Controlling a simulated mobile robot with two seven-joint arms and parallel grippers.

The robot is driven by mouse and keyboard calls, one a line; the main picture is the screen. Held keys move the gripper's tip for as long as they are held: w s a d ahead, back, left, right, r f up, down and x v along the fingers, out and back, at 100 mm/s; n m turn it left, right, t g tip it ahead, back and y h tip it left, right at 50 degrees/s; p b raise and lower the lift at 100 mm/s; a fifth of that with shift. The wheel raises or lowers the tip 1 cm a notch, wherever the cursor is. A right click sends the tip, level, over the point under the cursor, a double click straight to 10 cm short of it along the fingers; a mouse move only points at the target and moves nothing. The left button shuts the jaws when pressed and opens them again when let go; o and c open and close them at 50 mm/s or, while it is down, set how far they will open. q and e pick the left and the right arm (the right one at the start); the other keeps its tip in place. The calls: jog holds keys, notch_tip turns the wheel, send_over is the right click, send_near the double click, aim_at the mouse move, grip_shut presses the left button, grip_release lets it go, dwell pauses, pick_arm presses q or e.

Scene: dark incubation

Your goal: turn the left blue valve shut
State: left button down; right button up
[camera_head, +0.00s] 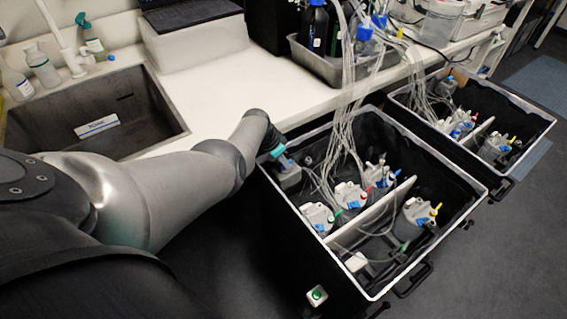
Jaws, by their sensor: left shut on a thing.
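My left gripper (290,175) is at the back left corner of the left black case (383,293), just inside its rim. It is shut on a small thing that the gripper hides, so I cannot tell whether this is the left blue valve. A small blue fitting (392,178) shows inside this case, to the right of my gripper and apart from it. I cannot tell for sure that it is a valve. My right gripper is out of view.
White bottles with coloured fittings (419,211) and clear tubes (345,120) fill the left case. A second black case (540,125) stands to its right. A sink (150,140) and white counter (215,95) lie behind. Grey floor (500,260) is clear at right.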

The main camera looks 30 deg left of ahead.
pick_arm(q)
jog(key=shift+w, duration=0.1)
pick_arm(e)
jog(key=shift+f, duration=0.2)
pick_arm(q)
jog(key=c, duration=0.8)
grip_release()
jog(key=shift+c, duration=0.2)
jog(key=shift+r, duration=0.1)
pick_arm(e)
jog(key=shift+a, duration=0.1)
pick_arm(q)
jog(key=shift+a, duration=0.1)
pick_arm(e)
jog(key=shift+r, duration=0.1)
